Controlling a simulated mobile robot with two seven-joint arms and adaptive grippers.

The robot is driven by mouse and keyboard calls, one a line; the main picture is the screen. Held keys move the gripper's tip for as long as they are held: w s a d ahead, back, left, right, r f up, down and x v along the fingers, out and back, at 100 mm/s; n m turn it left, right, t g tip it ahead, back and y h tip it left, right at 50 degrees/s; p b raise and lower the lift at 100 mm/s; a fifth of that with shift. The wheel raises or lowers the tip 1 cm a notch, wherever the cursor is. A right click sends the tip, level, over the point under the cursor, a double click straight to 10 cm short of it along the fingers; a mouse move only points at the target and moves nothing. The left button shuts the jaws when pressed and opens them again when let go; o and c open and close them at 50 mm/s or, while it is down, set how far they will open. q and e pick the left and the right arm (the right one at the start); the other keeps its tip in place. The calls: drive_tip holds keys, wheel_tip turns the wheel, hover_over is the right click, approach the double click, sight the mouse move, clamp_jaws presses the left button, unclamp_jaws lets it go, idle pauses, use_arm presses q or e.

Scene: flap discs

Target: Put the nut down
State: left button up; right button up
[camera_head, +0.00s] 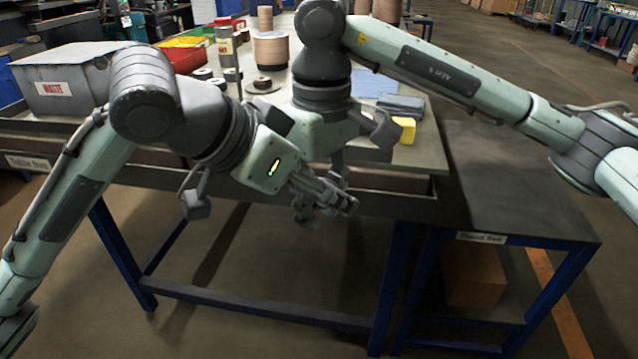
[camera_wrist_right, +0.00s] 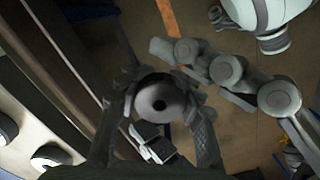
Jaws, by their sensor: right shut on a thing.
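The nut (camera_wrist_right: 160,101) shows in the right wrist view as a round grey piece with a dark hole in its middle. My right gripper (camera_wrist_right: 164,112) has its fingers on both sides of it and is shut on it. In the head view my right gripper (camera_head: 342,165) hangs in front of the table edge, and the nut cannot be made out among the fingers. My left gripper (camera_head: 322,196) is close beside it, partly overlapping it in view. Whether the left fingers are open or shut is unclear.
The table (camera_head: 425,150) carries a grey waste bin (camera_head: 85,80), a red bin (camera_head: 185,58), a stack of discs (camera_head: 271,50), a dark-centred disc (camera_head: 263,86), a dark flat case (camera_head: 400,105) and a yellow block (camera_head: 403,129). A lower stand (camera_head: 515,190) at the right has a bare top.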

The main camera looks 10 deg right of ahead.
use_arm(q)
drive_tip(key=c, duration=1.1)
drive_tip(key=shift+c, duration=0.8)
use_arm(e)
drive_tip(key=o, duration=1.2)
